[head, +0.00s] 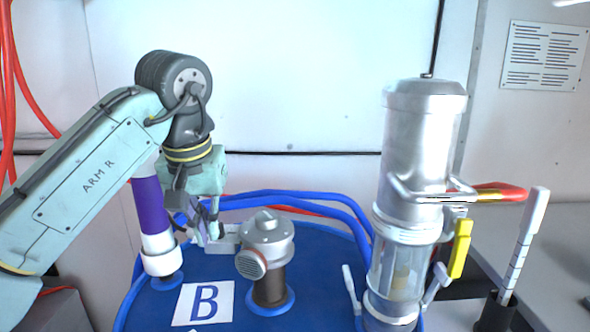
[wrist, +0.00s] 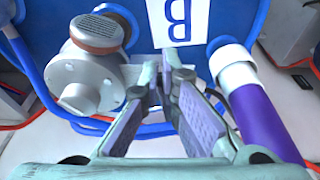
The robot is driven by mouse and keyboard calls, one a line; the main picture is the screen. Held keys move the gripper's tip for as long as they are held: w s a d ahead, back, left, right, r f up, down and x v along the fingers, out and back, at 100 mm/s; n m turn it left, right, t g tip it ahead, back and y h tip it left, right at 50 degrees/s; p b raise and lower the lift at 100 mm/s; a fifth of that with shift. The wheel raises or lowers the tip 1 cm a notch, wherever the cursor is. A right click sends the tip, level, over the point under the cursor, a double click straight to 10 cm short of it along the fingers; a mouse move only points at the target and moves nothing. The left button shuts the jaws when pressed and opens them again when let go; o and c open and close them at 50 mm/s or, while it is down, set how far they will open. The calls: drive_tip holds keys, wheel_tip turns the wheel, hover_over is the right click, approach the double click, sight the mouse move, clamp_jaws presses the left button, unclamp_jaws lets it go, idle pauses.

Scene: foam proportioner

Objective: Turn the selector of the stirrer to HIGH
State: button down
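The likely stirrer is a silver, round-capped unit (head: 268,236) on a short brown stem, standing on the blue drum lid (head: 325,290). A small grey box (head: 228,236) juts from its left side. In the wrist view the silver unit (wrist: 88,82) is at the left. My gripper (head: 212,236) points down at the box's left end. In the wrist view my gripper's fingertips (wrist: 166,76) come close together at the box, with a narrow gap. Whether they touch or hold a selector there is unclear. The selector and its HIGH marking cannot be made out.
A purple and white pipe (head: 154,220) stands just left of my gripper. Blue hoses (head: 315,200) run behind.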

drive_tip(key=shift+r, duration=2.95)
wheel_tip(320, 180, down, 6)
drive_tip(key=b, duration=0.1)
drive_tip(key=shift+w+d+b, duration=0.15)
drive_tip(key=shift+d+b, duration=0.15)
drive_tip(key=shift+b, duration=0.05)
drive_tip(key=shift+f, duration=0.1)
drive_tip(key=shift+w, duration=0.1)
drive_tip(key=shift+p, duration=0.95)
drive_tip(key=shift+w+a, duration=0.1)
drive_tip(key=shift+a, duration=0.15)
drive_tip(key=shift+s, duration=0.2)
